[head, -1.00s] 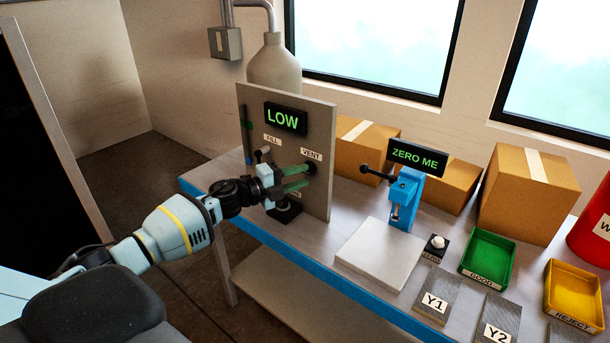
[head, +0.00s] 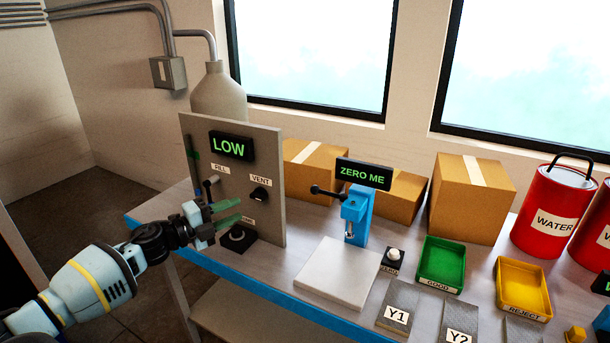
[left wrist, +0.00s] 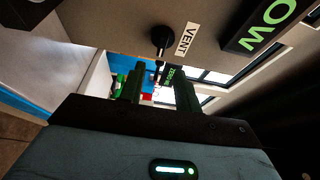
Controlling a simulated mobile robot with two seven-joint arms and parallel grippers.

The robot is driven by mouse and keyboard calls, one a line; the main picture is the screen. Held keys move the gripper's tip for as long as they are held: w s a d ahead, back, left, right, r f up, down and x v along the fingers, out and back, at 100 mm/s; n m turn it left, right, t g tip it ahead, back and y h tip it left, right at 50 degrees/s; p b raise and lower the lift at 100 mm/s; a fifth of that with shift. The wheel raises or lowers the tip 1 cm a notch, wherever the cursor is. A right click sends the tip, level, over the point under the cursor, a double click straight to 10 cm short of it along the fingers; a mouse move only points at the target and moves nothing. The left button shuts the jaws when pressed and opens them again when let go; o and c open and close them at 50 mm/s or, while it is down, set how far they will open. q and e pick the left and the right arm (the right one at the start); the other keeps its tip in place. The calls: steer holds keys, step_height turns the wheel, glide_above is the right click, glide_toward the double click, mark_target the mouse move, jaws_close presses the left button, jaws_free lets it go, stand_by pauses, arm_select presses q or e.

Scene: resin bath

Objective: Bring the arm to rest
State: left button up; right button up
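My left gripper (head: 226,214) is in front of the grey panel (head: 268,219), below and left of the VENT knob (head: 260,194). Its two green fingers are apart, with nothing between them. In the left wrist view the open fingers (left wrist: 160,88) show with the black VENT knob (left wrist: 162,36) beyond them, apart from it. The panel's display (head: 231,146) reads LOW. A FILL label (head: 221,168) sits under it, with a dark lever below. My right gripper is not in view.
The bench holds a blue press (head: 357,216) with a ZERO ME display (head: 363,174), a white plate (head: 338,272), a green tray (head: 442,287) and a yellow tray (head: 524,311). Cardboard boxes (head: 470,205) and a red WATER can (head: 550,213) stand behind. Floor left of the bench is clear.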

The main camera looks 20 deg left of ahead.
arm_select(q)
steer(key=s+d+f+n+y, duration=0.1)
steer(key=s+d+f+n, duration=0.35)
steer(key=f, duration=0.25)
steer(key=s+d+f+n+g+y, duration=0.1)
steer(key=s+d+f+n, duration=0.3)
steer(key=f, duration=0.3)
steer(key=s+d+f+n+y, duration=0.2)
steer(key=s+d+f+n, duration=0.15)
steer(key=s+f, duration=0.3)
steer(key=s+d+f+n+g, duration=0.2)
steer(key=s+d+f+n, duration=0.1)
steer(key=s, duration=0.5)
steer(key=s+d+f+n+g+y+p, duration=0.1)
steer(key=s+d+f+n+g, duration=0.1)
steer(key=s, duration=0.6)
steer(key=s+d+f+n+g+y, duration=0.1)
steer(key=s+d+f+n, duration=0.3)
steer(key=s, duration=0.5)
steer(key=shift+d+f+n+g, duration=0.3)
steer(key=shift+d+f+g, duration=0.3)
steer(key=shift+d+f, duration=0.25)
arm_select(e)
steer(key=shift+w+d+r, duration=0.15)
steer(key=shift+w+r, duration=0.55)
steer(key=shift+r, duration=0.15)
